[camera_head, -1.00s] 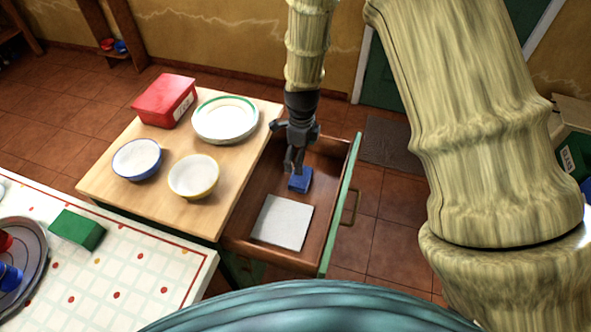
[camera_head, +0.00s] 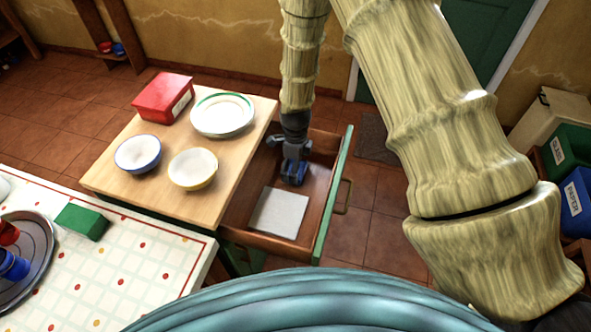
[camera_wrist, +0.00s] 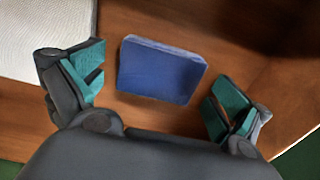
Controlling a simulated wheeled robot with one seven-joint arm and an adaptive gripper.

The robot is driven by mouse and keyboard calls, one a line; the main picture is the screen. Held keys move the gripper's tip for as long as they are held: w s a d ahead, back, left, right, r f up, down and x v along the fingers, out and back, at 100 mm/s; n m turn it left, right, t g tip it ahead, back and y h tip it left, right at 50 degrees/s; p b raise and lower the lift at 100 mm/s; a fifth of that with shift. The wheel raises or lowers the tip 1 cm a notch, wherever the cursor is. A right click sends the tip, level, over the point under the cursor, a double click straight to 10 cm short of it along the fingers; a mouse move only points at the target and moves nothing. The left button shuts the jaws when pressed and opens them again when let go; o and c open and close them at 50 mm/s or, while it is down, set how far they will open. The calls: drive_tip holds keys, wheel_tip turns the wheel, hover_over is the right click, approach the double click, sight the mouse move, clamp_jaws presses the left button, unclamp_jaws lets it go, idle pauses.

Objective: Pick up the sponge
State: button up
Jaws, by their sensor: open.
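The blue sponge (camera_wrist: 160,70) lies flat on the wooden bottom of the open drawer (camera_head: 254,236). In the head view only a little of the sponge (camera_head: 293,177) shows beneath my gripper (camera_head: 294,172), which reaches down into the drawer. In the wrist view my gripper (camera_wrist: 158,98) is open, with one teal-padded finger to the left of the sponge and one to the right. There is a gap on each side, and neither finger appears to touch it.
A white square cloth or pad (camera_head: 279,212) lies in the drawer near the sponge. The drawer's green front (camera_head: 335,190) stands close to my gripper. A wooden counter beside it holds a red box (camera_head: 163,98), two bowls (camera_head: 192,168) and plates (camera_head: 222,114).

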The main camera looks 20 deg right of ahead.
drive_tip(key=shift+f, duration=0.55)
drive_tip(key=shift+s+f, duration=0.1)
drive_tip(key=c, duration=0.9)
drive_tip(key=shift+o, duration=0.2)
drive_tip(key=shift+r+b, duration=0.7)
drive_tip(key=shift+r, duration=4.25)
